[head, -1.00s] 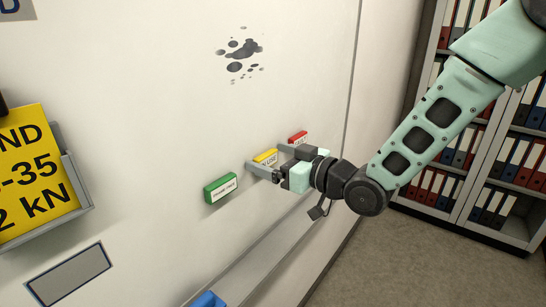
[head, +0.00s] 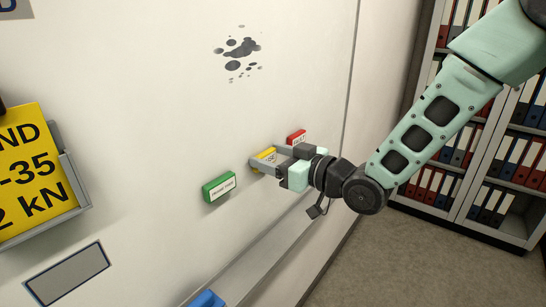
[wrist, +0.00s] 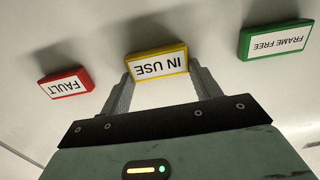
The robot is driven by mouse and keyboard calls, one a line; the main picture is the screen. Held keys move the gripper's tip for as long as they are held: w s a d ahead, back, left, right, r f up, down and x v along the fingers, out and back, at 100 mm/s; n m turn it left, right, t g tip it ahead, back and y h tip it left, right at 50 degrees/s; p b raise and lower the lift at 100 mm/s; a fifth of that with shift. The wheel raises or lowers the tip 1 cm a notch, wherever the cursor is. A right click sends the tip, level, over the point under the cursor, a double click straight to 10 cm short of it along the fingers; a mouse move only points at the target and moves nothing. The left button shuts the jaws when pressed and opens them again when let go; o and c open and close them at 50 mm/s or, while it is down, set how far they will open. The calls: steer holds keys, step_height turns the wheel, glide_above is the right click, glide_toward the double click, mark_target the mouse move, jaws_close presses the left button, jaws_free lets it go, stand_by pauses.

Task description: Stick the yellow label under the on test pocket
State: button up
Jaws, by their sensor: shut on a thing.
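The yellow label (head: 265,157) is on the white board, between a green and a red label. In the wrist view it reads "IN USE" (wrist: 158,65) and sits between my two fingers. My gripper (head: 264,164) is shut on it at its two ends, and the label appears at the board's surface; I cannot tell whether it still touches. A grey pocket (head: 76,186) at the left edge of the head view holds a yellow card with black print. A grey-filled dark-outlined rectangle (head: 68,275) is on the board below that pocket.
The green "FRAME FREE" label (head: 219,187) is left of my gripper and the red "FAULT" label (head: 297,137) is right of it. A ledge (head: 262,251) with a blue object (head: 206,300) runs below. Binder shelves (head: 515,150) stand right.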

steer(key=shift+s+d, duration=0.35)
steer(key=shift+d, duration=0.15)
stand_by(0.7)
steer(key=v, duration=0.6)
steer(key=shift+b, duration=0.45)
steer(key=shift+s+f, duration=0.1)
